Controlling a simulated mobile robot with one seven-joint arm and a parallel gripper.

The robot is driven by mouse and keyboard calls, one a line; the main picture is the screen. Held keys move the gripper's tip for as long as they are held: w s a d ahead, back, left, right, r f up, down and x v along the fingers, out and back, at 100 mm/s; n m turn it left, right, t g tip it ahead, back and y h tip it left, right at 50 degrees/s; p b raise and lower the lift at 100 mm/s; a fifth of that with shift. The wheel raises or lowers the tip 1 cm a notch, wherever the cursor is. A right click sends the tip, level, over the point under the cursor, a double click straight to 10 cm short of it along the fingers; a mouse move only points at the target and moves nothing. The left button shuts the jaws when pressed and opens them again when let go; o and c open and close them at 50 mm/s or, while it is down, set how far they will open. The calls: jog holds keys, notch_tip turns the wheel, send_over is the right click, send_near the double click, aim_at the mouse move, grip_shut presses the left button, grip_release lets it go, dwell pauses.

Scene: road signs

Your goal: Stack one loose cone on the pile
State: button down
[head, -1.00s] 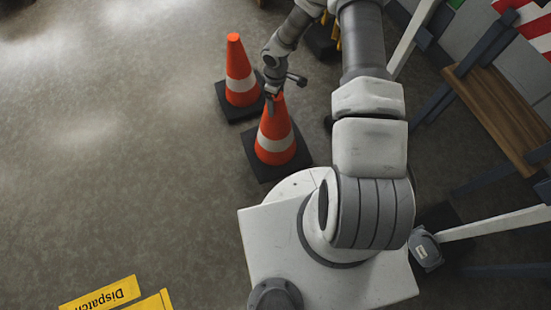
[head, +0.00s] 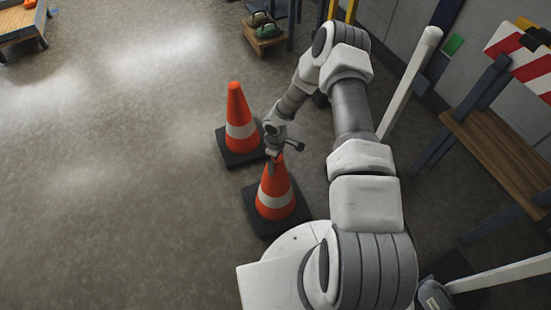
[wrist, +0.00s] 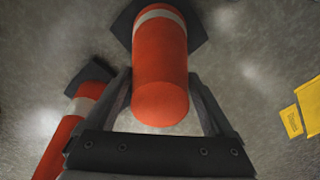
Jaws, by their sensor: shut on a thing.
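Two orange cones with white bands and dark square bases stand upright side by side. My gripper (head: 273,158) is shut on the top of the nearer cone (head: 275,198), which seems to stand on the floor. In the wrist view this cone (wrist: 160,75) lies between the two fingers (wrist: 162,100), its tip towards the camera. The other cone (head: 241,125) stands just behind and to the left, apart from the gripper; it also shows at the left of the wrist view (wrist: 72,125). I cannot pick out a pile of several cones.
A wooden bench (head: 495,150) and a red-and-white barrier board (head: 520,55) stand at the right. A low wooden stand (head: 265,38) is at the back, and a wooden platform (head: 18,28) at the far left. Yellow floor plates (wrist: 291,121) show in the wrist view. The left floor is clear.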

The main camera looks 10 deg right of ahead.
jog(key=shift+w+f, duration=0.1)
jog(key=shift+f, duration=0.15)
jog(key=shift+f, duration=0.15)
grip_release()
